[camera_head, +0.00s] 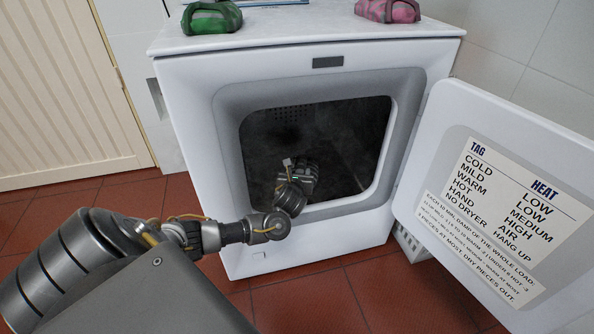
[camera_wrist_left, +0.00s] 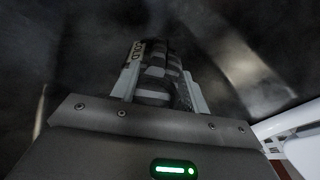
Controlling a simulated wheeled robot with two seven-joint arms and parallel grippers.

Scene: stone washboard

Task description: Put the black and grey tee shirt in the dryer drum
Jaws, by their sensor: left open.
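The white dryer (camera_head: 240,240) stands ahead with its door (camera_head: 440,150) swung open to the right. My left arm reaches into its dark drum (camera_head: 350,130), and my left gripper (camera_head: 302,168) is inside the opening. Whether the fingers touch the cloth I cannot tell. In the head view the shirt is hard to make out beside the gripper. My right gripper is not in view.
A green folded cloth (camera_head: 211,17) and a pink one (camera_head: 388,10) lie on the dryer's top. The open door carries a label (camera_head: 500,215) and blocks the right side. A white basket (camera_head: 410,243) is partly hidden behind it. Red tile floor is clear in front.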

